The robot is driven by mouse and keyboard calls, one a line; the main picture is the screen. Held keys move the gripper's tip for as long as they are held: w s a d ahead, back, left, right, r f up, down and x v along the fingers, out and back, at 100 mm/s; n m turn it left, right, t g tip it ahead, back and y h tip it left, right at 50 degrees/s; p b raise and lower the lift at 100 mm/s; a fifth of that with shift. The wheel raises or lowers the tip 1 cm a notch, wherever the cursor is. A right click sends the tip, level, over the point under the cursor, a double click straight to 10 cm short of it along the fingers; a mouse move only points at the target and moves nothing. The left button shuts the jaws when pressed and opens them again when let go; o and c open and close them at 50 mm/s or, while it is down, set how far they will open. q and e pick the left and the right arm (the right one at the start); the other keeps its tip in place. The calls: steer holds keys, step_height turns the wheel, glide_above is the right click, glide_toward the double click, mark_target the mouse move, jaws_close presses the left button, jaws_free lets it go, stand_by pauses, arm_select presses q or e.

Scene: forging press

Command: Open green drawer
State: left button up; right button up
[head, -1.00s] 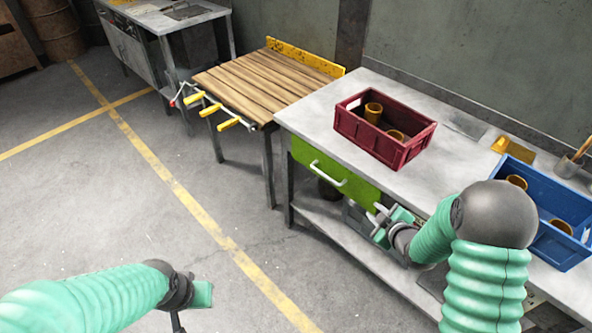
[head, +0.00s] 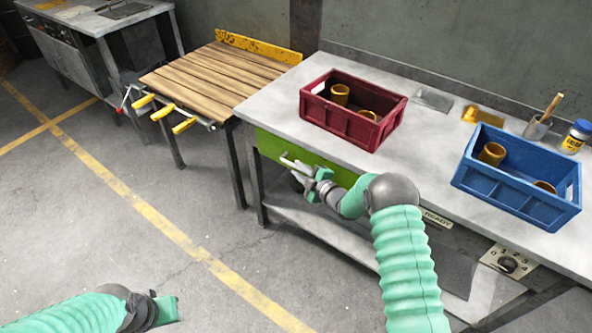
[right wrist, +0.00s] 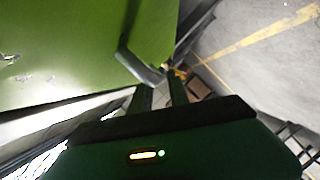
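The green drawer (head: 270,145) is under the grey workbench top and looks shut. Its front fills the upper left of the right wrist view (right wrist: 80,45). Its pale bar handle (head: 288,160) also shows in the right wrist view (right wrist: 136,62). My right gripper (head: 300,170) is at the handle, in front of the drawer. Its two dark fingers (right wrist: 160,90) are apart, with the handle's near end just beyond their tips; I cannot tell whether they touch it. My left gripper (head: 165,308) is low at the left, over the floor, far from the drawer; its fingers are not clear.
A red crate (head: 330,125) and a blue crate (head: 510,205), both holding yellow-brown cylinders, stand on the workbench (head: 425,165). A wooden-slat table (head: 215,80) with yellow-handled clamps is to the left. The floor (head: 180,190) before the drawer is clear.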

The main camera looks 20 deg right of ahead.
steer(key=shift+w+f, duration=0.2)
steer(key=shift+w, duration=0.3)
steer(key=shift+w+f, duration=0.2)
steer(key=shift+w, duration=0.3)
steer(key=shift+r, duration=0.1)
steer(key=shift+s+a, duration=0.1)
steer(key=shift+a, duration=0.05)
steer(key=c, duration=0.5)
jaws_close()
